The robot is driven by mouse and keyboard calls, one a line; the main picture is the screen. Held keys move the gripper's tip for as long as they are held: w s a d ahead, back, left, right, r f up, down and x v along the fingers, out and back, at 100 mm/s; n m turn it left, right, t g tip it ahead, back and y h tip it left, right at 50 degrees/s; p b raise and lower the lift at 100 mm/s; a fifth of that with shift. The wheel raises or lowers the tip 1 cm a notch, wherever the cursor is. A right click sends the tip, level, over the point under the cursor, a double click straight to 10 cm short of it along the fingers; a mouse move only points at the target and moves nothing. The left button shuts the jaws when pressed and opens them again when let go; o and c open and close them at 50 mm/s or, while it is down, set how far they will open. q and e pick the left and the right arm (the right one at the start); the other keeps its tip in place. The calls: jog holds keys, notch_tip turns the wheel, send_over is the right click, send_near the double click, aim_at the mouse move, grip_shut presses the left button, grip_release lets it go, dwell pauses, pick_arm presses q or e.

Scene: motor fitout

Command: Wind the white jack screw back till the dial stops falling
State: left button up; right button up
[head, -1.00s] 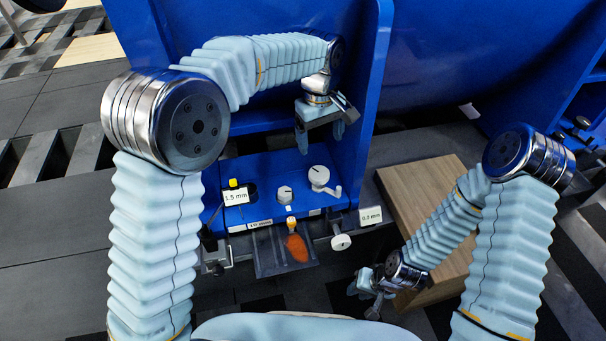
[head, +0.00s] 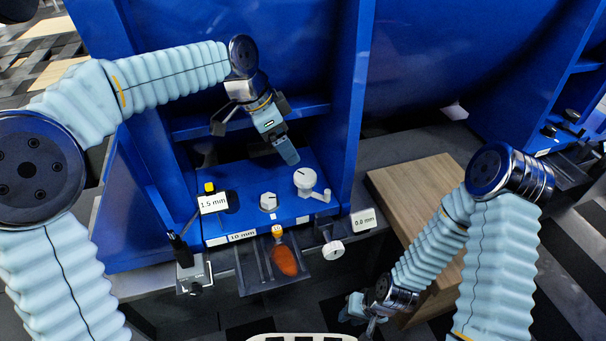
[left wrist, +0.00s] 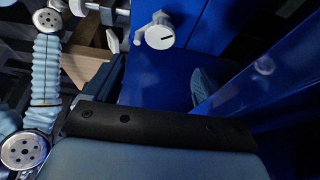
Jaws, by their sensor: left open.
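A white crank knob (head: 306,180) with a side handle stands on the right of the blue motor foot; it also shows in the left wrist view (left wrist: 160,34). Another white knob (head: 333,250) sits lower, at the front edge, beside a display (head: 363,220) reading 0.0 mm. Another display (head: 213,203) reads 1.5 mm. I cannot tell for certain which knob is the jack screw. My left gripper (head: 284,148) is open and empty, above and left of the crank knob, apart from it. My right gripper (head: 360,314) is low at the front, partly hidden; its jaws are unclear.
A smaller white knob (head: 268,202) stands between the 1.5 mm display and the crank knob. A wooden board (head: 412,190) lies to the right. A blue upright (head: 347,120) rises close right of my left gripper.

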aim_at(305, 175)
pick_arm(q)
jog(key=b+x, duration=0.2)
jog(key=x, duration=0.9)
jog(key=shift+f, duration=0.3)
jog(key=shift+c, duration=0.3)
jog(key=c, duration=1)
